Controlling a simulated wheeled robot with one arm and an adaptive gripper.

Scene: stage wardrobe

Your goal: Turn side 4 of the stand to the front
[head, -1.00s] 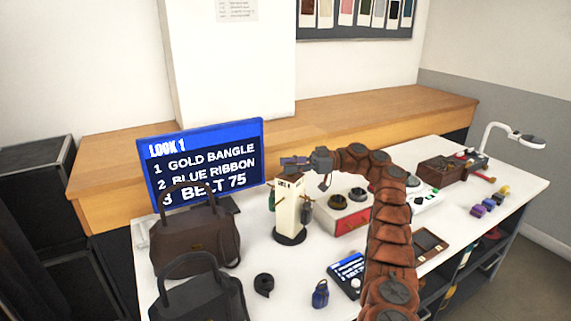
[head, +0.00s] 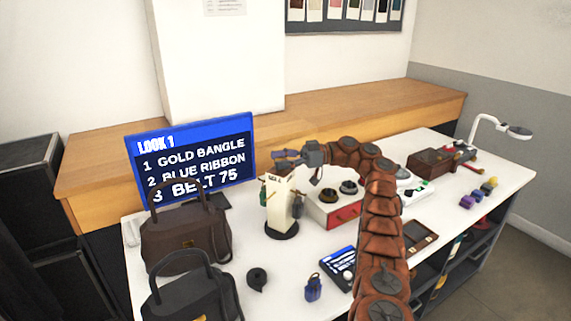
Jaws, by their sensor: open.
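The stand is a cream upright post (head: 283,203) on a round black base (head: 281,229), standing on the white table. Small items hang on its sides, a green one at the left and a dark one at the right. Small dark marks show near its top, too small to read, so I cannot tell which side faces front. My gripper (head: 285,159) is open, just above the top of the stand, with its fingers pointing left. Nothing shows between its fingers. I cannot tell whether it touches the post.
A screen (head: 192,160) reading "LOOK 1" stands behind left. A brown handbag (head: 185,240) and a black handbag (head: 192,295) are at front left. A black coil (head: 257,279) and blue padlock-shaped item (head: 313,288) lie in front. A red-fronted box (head: 345,216) stands close right.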

